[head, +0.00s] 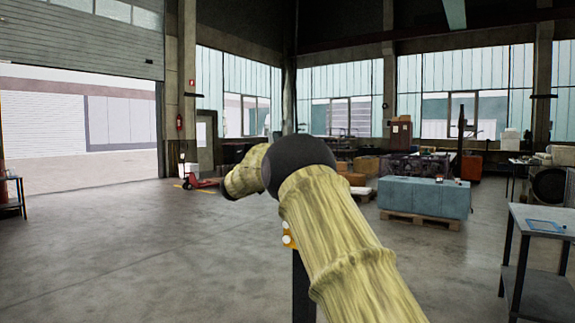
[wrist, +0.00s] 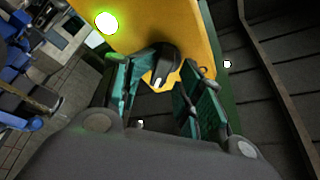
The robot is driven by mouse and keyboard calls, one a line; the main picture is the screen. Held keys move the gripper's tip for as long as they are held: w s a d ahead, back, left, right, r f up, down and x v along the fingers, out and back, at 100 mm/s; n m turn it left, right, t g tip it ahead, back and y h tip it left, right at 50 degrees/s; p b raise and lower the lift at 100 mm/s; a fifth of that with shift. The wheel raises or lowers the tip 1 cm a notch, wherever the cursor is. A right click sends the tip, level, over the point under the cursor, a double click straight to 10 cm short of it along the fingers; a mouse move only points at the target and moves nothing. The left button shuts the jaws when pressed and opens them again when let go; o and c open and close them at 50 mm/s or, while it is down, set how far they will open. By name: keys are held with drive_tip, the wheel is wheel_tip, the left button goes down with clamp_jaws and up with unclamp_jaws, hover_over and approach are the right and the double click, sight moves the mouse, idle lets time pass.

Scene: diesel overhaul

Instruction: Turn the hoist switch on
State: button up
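In the wrist view, a black rotary knob (wrist: 163,64) with a white mark sits on a yellow panel (wrist: 130,22); I take it to be the hoist switch. A round green lamp (wrist: 106,22) glows on the panel. My gripper (wrist: 160,80) has its two teal fingers apart, one on each side of the knob. I cannot tell whether either finger touches it. In the head view my arm, in a yellowish sleeve, hides the gripper and the panel's front.
In the head view, a small orange-yellow part (head: 289,242) shows beside a dark post below my arm. A blue block (head: 425,196) on a pallet and a metal table (head: 540,228) stand at the right. The floor (head: 130,255) at the left is clear.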

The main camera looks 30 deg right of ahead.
drive_tip(key=v, duration=1.1)
drive_tip(key=shift+a, duration=0.25)
drive_tip(key=shift+f, duration=0.2)
